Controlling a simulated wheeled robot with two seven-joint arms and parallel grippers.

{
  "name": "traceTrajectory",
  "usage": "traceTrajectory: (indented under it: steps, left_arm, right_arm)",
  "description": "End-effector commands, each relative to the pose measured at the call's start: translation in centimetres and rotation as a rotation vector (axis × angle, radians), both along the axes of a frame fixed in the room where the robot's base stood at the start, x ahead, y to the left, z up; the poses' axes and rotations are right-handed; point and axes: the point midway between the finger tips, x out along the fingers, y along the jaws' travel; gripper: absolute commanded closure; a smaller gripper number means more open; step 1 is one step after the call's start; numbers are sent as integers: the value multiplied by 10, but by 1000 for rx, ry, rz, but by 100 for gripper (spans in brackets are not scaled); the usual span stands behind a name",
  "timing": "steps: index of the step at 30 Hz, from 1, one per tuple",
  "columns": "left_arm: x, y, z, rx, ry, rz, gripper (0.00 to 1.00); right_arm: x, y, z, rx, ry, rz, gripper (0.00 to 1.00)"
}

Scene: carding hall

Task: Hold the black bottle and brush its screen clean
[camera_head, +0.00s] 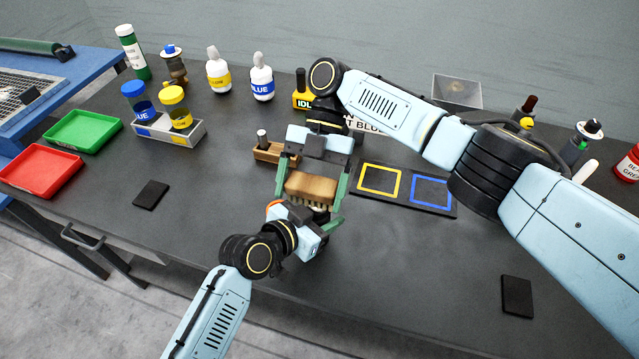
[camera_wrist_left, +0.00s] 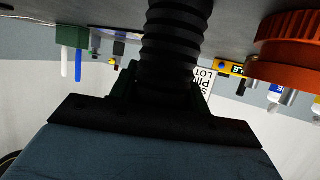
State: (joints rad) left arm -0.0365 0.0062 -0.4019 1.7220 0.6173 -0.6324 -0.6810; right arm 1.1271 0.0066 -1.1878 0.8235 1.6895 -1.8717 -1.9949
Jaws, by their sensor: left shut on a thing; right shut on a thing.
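My right gripper (camera_head: 311,192) is shut on a brush (camera_head: 313,184) with a brown wooden back and pale bristles pointing down. Its green fingers grip the brush from both sides. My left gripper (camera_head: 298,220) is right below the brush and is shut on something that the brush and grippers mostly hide. An orange part (camera_head: 274,204) shows at its left edge; I cannot tell whether it belongs to the bottle. The left wrist view shows an orange ridged round part (camera_wrist_left: 290,38) at upper right. The bottle's screen is not visible, nor is whether the bristles touch it.
A wooden holder (camera_head: 268,153) stands just left of the right gripper. A dark board (camera_head: 432,180) with yellow and blue squares lies right. Bottles (camera_head: 262,80), a rack (camera_head: 153,132) of capped jars, and green (camera_head: 72,130) and red (camera_head: 35,172) trays stand left. The front tabletop is mostly clear.

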Motion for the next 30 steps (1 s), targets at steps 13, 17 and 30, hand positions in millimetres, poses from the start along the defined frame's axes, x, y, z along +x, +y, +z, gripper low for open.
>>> traceTrajectory:
  steps: [13, 17, 30]
  left_arm:
    - [0, 0, 0, 0, -1, 1, 94]
    - [0, 0, 0, 0, -1, 1, 94]
    - [0, 0, 0, 0, -1, 1, 94]
  right_arm:
    - [3, 7, -1, 2, 1, -1, 50]
    - [-1, -4, -1, 0, 1, -1, 50]
    - [-6, -19, 29, 1, -1, 0, 50]
